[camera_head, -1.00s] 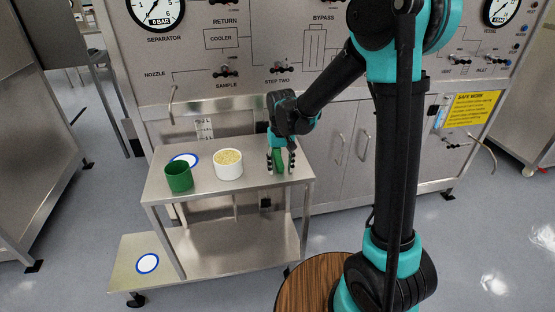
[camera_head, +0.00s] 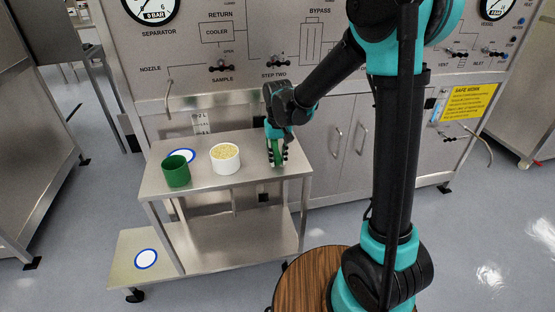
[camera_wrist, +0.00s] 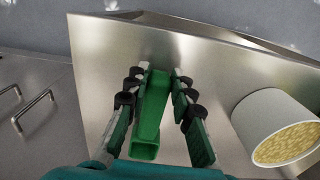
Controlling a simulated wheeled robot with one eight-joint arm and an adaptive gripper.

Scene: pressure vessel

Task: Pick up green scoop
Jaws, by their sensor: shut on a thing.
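The green scoop (camera_wrist: 152,112) stands between the two fingers of my gripper (camera_wrist: 158,108) in the wrist view. My gripper (camera_head: 277,158) is shut on it, at the right end of the steel table's top. In the head view only a thin green strip of the scoop (camera_head: 277,160) shows between the fingers. The scoop's lower end is at or close to the table top; I cannot tell whether it touches.
A white tub of pale grains (camera_head: 225,158) stands left of my gripper and also shows in the wrist view (camera_wrist: 262,108). A green cup (camera_head: 176,172) stands further left, near a blue-ringed white disc (camera_head: 182,156). The steel table (camera_head: 240,183) has a lower shelf. A panel with valves rises behind.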

